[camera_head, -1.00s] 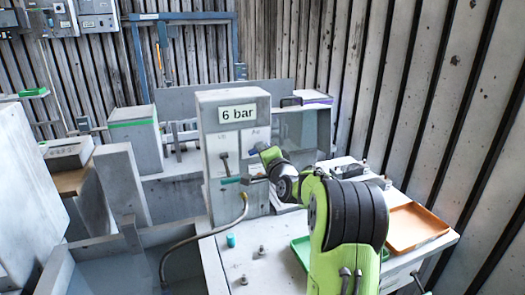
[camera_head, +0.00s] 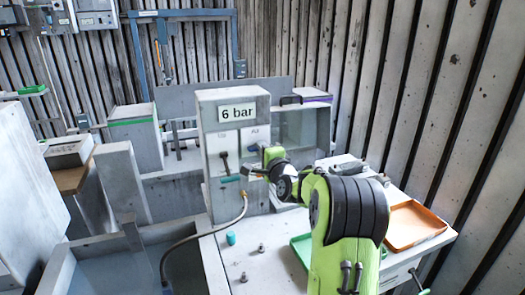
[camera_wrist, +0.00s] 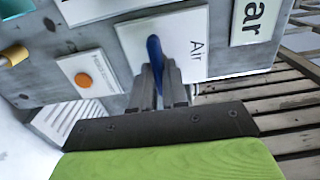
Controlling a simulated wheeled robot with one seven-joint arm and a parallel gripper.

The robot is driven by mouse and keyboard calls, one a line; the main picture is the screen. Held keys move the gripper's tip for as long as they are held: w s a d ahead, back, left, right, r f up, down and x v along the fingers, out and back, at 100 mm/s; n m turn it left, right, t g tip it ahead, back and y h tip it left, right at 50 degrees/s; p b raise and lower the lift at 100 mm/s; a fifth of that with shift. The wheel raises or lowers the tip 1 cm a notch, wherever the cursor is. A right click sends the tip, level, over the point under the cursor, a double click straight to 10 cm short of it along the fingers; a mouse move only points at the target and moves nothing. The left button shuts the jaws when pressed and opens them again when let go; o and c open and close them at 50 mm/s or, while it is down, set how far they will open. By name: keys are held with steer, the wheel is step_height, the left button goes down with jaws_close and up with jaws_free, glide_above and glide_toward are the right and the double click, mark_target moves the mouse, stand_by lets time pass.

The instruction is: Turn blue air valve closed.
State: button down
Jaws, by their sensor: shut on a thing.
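The blue air valve handle (camera_wrist: 155,58) stands on a white plate marked "Air" (camera_wrist: 192,48) in the wrist view. My gripper (camera_wrist: 158,84) is shut on the handle, with one grey finger on each side of it. The handle's lower part is hidden between the fingers. In the head view, my green wrist (camera_head: 273,156) is at the right of the grey panel under the "6 bar" sign (camera_head: 237,113). A small bit of blue (camera_head: 253,148) shows there beside the wrist. The handle's exact angle is hard to tell.
A dark lever (camera_head: 225,162) is left of my wrist on the same panel. A hose (camera_head: 205,232) hangs from the panel's lower part. The wrist view shows an orange button (camera_wrist: 82,79). The bench holds an orange tray (camera_head: 415,226) and a green tray (camera_head: 301,246).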

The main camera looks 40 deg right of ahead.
steer(key=shift+f, duration=0.1)
steer(key=c, duration=1.1)
jaws_free()
steer(key=shift+c, duration=0.2)
steer(key=shift+s, duration=0.15)
steer(key=b+v, duration=0.3)
steer(key=v, duration=1.2)
steer(key=shift+s, duration=0.25)
